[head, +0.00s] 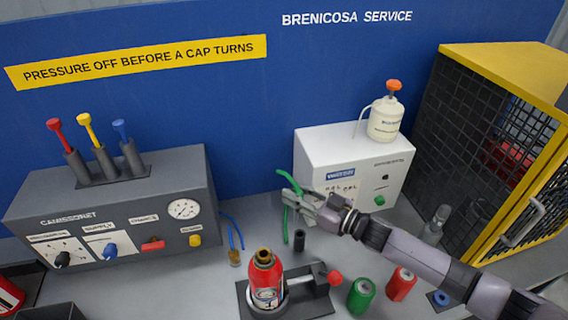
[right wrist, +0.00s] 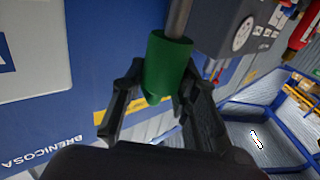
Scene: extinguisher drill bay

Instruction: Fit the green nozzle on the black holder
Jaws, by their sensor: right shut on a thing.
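The green nozzle (head: 285,218) is held in my right gripper (head: 291,197), above the bench in front of the white box. In the right wrist view the nozzle (right wrist: 167,65) is a green cylinder with a grey rod, between the two dark fingers, which are closed on it. The black holder (head: 299,240) is a short upright black cylinder on the bench. In the head view it appears just below and slightly right of the nozzle, apart from it. My left gripper is in neither view.
A red extinguisher bottle (head: 265,279) stands in a dark fixture near the front. A green can (head: 361,294) and a red can (head: 400,284) stand to its right. The white box (head: 338,150) is behind. A yellow-framed mesh cage (head: 470,140) closes the right side.

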